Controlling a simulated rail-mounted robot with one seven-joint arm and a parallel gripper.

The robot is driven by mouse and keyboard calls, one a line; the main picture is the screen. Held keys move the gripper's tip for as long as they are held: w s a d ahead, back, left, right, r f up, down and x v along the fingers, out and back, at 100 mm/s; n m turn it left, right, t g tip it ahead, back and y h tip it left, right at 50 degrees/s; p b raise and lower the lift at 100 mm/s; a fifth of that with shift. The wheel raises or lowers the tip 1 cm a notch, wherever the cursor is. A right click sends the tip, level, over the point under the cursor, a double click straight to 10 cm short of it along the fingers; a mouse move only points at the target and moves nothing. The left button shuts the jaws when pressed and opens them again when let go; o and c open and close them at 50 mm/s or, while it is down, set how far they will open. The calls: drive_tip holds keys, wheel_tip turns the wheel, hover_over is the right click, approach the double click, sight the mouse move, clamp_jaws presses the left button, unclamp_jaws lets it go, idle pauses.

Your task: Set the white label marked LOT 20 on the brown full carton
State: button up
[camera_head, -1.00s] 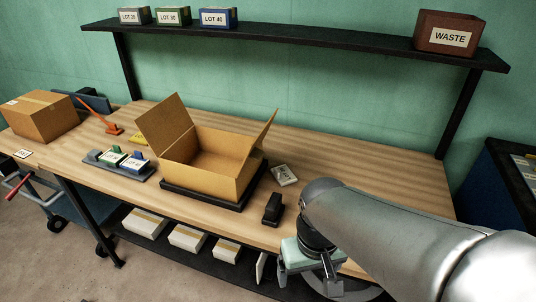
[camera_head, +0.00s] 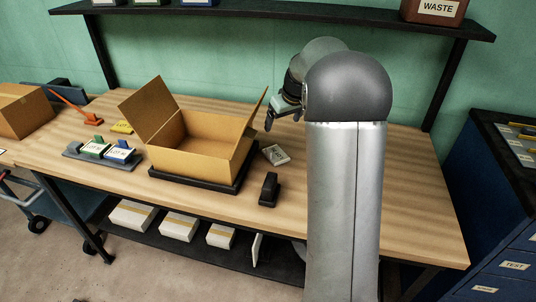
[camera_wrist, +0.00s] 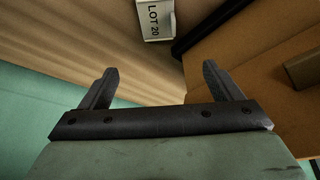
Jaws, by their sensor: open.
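The white label marked LOT 20 (camera_wrist: 157,19) lies on the wooden table, at the top of the wrist view. In the head view a small white printed piece (camera_head: 276,155), which appears to be this label, lies right of the open brown carton (camera_head: 205,155). That carton has raised flaps and stands on a black base; its inside is partly hidden. A second, closed brown carton (camera_head: 20,112) is cut off at the left edge. My gripper (camera_wrist: 160,72) is open and empty, above the table, with the label beyond its fingertips. It also shows in the head view (camera_head: 269,121).
A grey holder (camera_head: 103,155) with green and blue label slots stands left of the open carton. A shelf (camera_head: 290,20) with a WASTE bin (camera_head: 435,11) runs above the back. Table right of my arm is clear.

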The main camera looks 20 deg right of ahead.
drive_tip(key=p, duration=0.2)
approach(273, 150)
drive_tip(key=shift+w+a+f, duration=0.2)
drive_tip(key=shift+f, duration=0.2)
drive_tip(key=shift+w+a+f, duration=0.2)
drive_tip(key=shift+f, duration=0.25)
drive_tip(key=shift+d+p+x, duration=0.1)
drive_tip(key=shift+p+x, duration=0.25)
drive_tip(key=shift+x, duration=1)
drive_tip(key=shift+d+p+x, duration=0.15)
drive_tip(key=shift+p+x, duration=0.15)
drive_tip(key=shift+x, duration=1.05)
drive_tip(key=shift+s, duration=0.1)
drive_tip(key=c, duration=1.1)
drive_tip(key=shift+c, duration=0.2)
drive_tip(key=shift+r, duration=0.25)
wheel_tip(273, 150, up, 2)
drive_tip(key=shift+r+b, duration=0.1)
drive_tip(key=shift+b, duration=0.6)
drive_tip(key=s+a+r+b, duration=0.2)
drive_tip(key=s+r+b, duration=0.1)
drive_tip(key=s+r, duration=0.7)
drive_tip(key=s, duration=0.3)
drive_tip(key=shift+s+a+b, duration=0.35)
drive_tip(key=shift+s+a, duration=0.05)
